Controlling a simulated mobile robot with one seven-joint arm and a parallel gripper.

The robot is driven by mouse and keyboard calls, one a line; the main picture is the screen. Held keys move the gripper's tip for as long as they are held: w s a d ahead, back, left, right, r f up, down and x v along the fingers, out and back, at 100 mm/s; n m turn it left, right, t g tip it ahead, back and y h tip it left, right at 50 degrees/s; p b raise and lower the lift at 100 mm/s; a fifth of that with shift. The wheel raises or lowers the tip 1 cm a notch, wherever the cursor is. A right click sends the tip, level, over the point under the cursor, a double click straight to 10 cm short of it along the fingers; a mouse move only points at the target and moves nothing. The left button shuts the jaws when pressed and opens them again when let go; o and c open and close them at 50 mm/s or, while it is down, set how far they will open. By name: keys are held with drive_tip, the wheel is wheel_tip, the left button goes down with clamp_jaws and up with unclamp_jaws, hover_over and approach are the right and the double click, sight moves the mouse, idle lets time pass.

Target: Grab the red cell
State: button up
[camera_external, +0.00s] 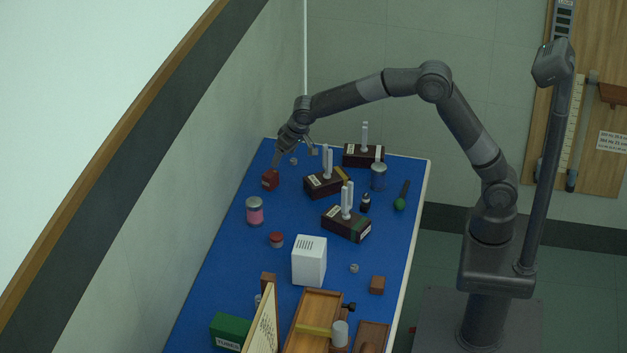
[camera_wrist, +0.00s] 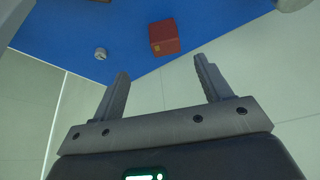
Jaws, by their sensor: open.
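A small red block-shaped cell (camera_external: 270,180) lies on the blue bench top near its far left edge, by the wall. In the wrist view the red cell (camera_wrist: 164,37) sits beyond the fingertips, near the bench edge, with a small yellowish mark on one face. My gripper (camera_external: 292,156) hangs above the far end of the bench, close to the red cell. In the wrist view my gripper (camera_wrist: 160,72) has its two fingers wide apart with nothing between them. The fingers do not touch the cell.
Dark boxes with white upright pieces (camera_external: 323,183) stand right of the cell. A pink-banded jar (camera_external: 254,212) stands nearer the camera. A small grey knob (camera_wrist: 100,54) lies left of the cell in the wrist view. A white box (camera_external: 309,261) stands mid-bench. The wall borders the left.

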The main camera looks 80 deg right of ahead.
sight(273, 173)
drive_tip(key=x, duration=0.4)
drive_tip(key=w+x, duration=0.1)
drive_tip(key=x, duration=0.3)
drive_tip(key=shift+s+a+r, duration=0.1)
drive_tip(key=shift+a+r, duration=0.1)
drive_tip(key=x, duration=0.5)
drive_tip(key=shift+w+d+f, duration=0.1)
drive_tip(key=shift+w+f, duration=0.2)
drive_tip(key=shift+w, duration=0.05)
drive_tip(key=shift+c, duration=0.5)
drive_tip(key=shift+r, duration=0.1)
drive_tip(key=c, duration=1)
drive_tip(key=shift+c, duration=0.2)
